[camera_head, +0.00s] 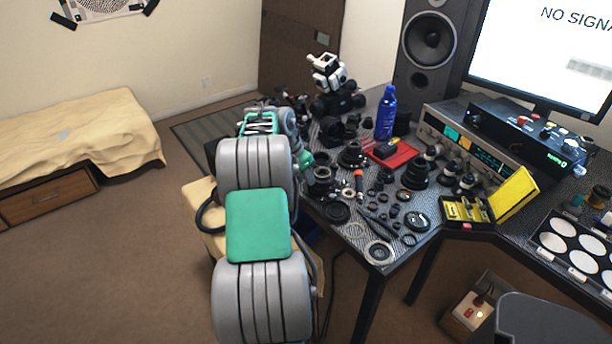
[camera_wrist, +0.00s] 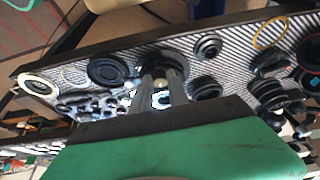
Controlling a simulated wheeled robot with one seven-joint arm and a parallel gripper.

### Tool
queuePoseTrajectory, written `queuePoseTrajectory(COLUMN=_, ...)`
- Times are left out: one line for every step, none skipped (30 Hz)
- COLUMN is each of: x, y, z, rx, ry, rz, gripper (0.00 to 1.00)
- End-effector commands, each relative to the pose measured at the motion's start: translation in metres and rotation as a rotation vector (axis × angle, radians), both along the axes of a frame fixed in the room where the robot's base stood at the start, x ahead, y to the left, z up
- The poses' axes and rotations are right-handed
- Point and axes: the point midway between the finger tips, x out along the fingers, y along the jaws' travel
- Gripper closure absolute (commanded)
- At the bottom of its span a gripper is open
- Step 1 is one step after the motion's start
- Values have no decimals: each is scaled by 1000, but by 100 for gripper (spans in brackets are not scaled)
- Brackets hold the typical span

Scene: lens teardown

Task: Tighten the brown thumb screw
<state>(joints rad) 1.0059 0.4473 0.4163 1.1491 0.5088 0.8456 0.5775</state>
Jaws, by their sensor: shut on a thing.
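My gripper (camera_wrist: 160,80) shows in the wrist view, its two grey fingers reaching down to the table at a dark round lens part (camera_wrist: 165,62). The fingers are shut on a small part between their tips. The fingers cover most of it, and its colour is not clear. I cannot make out the brown thumb screw for certain in either view. In the head view my own arm hides the fingertips.
The patterned table (camera_head: 354,232) is crowded with lens barrels, rings and small tools. A blue bottle (camera_head: 385,113), a red tray (camera_head: 399,155) and an open yellow case (camera_head: 462,211) stand around them. A monitor (camera_head: 545,50) and speaker (camera_head: 427,42) stand behind. Open floor lies left.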

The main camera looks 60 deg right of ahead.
Motion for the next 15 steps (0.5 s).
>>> queuePoseTrajectory(x=2, y=-1, z=2, rx=-1, ry=0, rz=-26, gripper=100)
queuePoseTrajectory(x=3, y=-1, z=1, rx=0, ry=-1, rz=-47, gripper=100)
queuePoseTrajectory(x=3, y=-1, z=2, rx=-1, ry=1, rz=-78, gripper=100)
queuePoseTrajectory(x=3, y=-1, z=2, rx=-1, ry=-1, rz=-102, gripper=100)
queuePoseTrajectory(x=3, y=-1, z=2, rx=-1, ry=0, rz=-129, gripper=100)
queuePoseTrajectory(x=4, y=-2, z=3, rx=-1, ry=0, rz=-164, gripper=100)
queuePoseTrajectory(x=4, y=-2, z=3, rx=-1, ry=-1, rz=-191, gripper=100)
queuePoseTrajectory(x=4, y=-2, z=3, rx=0, ry=0, rz=-220, gripper=100)
queuePoseTrajectory(x=5, y=-2, z=4, rx=-1, ry=0, rz=-256, gripper=100)
queuePoseTrajectory(x=5, y=-3, z=4, rx=-1, ry=-1, rz=-285, gripper=100)
queuePoseTrajectory(x=6, y=-3, z=4, rx=0, ry=0, rz=-315, gripper=100)
queuePoseTrajectory(x=6, y=-3, z=5, rx=-1, ry=0, rz=-352, gripper=100)
queuePoseTrajectory(x=6, y=-4, z=5, rx=-1, ry=0, rz=-382, gripper=100)
queuePoseTrajectory(x=6, y=-4, z=6, rx=0, ry=-1, rz=-410, gripper=100)
queuePoseTrajectory(x=6, y=-4, z=7, rx=-1, ry=0, rz=-448, gripper=100)
